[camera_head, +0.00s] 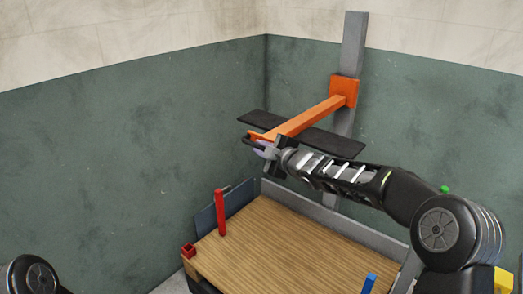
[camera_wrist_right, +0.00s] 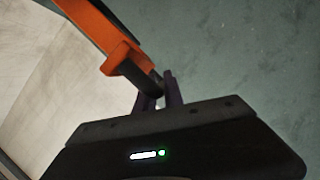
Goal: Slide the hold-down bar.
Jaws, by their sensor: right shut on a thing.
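The orange hold-down bar (camera_head: 308,119) reaches out from an orange block (camera_head: 344,91) on an upright grey post (camera_head: 354,40). A long black plate (camera_head: 330,137) sits across it, just below. My right gripper (camera_head: 260,146) is at the bar's near end, above the wooden bed. In the right wrist view the bar (camera_wrist_right: 100,35) ends in a short dark handle (camera_wrist_right: 136,76), and my right gripper (camera_wrist_right: 160,92) is shut on that handle. The fingertips partly hide it. My left gripper is out of view; only part of my left arm shows at the lower left.
Below is a wooden bed (camera_head: 285,246) with a grey rear wall (camera_head: 340,224). A red upright lever (camera_head: 221,212) and a small red block (camera_head: 188,250) are on its left side. A blue piece (camera_head: 369,283) stands at the front right.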

